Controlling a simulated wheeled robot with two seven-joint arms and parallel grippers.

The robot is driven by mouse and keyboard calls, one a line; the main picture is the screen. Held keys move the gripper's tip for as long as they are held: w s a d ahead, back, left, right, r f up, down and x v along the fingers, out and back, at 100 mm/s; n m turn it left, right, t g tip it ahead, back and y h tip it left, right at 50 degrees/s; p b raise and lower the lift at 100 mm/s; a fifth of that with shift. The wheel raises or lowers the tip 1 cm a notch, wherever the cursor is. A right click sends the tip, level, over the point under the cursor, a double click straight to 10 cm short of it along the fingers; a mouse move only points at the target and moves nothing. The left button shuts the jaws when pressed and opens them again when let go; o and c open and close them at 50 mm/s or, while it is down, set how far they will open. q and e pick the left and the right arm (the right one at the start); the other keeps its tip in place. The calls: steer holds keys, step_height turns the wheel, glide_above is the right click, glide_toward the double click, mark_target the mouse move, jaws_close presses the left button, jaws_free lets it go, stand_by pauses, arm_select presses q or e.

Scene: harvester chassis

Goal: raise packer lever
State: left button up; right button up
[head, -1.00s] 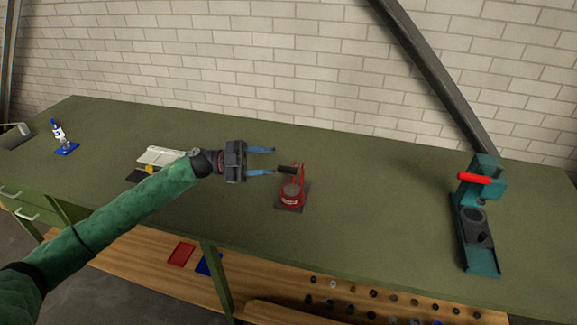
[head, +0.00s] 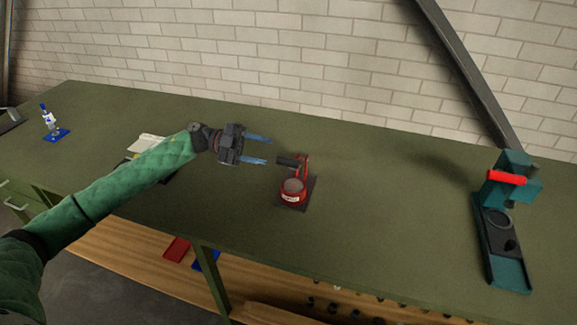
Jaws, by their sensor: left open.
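A small red device (head: 293,190) with a round body stands on a dark base plate on the green bench. A red upright arm (head: 304,168) rises behind it and carries a black handle (head: 288,161) pointing left, toward my gripper. Which fixture is the packer is not labelled legibly. My left gripper (head: 267,150) is open and empty, with its two blue fingers pointing right. Its fingertips are just left of the black handle and appear apart from it. My right gripper is not in view.
A teal press (head: 490,215) with a red handle (head: 506,178) stands at the right. A blue-and-white clamp (head: 49,120) is at the far left. A pale hinged item (head: 147,144) lies partly behind my left arm. The bench (head: 390,200) between red device and press is clear.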

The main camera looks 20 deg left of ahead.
mark_target(285, 162)
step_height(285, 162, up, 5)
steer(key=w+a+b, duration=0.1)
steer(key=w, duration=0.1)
arm_select(q)
steer(key=d+p, duration=0.1)
steer(key=d, duration=0.1)
steer(key=d+f, duration=0.1)
steer(key=d, duration=0.1)
steer(key=d+f+p, duration=0.1)
steer(key=d, duration=0.1)
steer(key=shift+s+d+p, duration=0.15)
steer(key=shift+d+p, duration=0.1)
steer(key=shift+p, duration=0.05)
steer(key=shift+d+f, duration=0.1)
steer(key=shift+d, duration=0.6)
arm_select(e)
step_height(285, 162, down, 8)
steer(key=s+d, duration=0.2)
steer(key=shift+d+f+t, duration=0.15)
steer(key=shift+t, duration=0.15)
arm_select(q)
steer(key=shift+c, duration=0.4)
jaws_close()
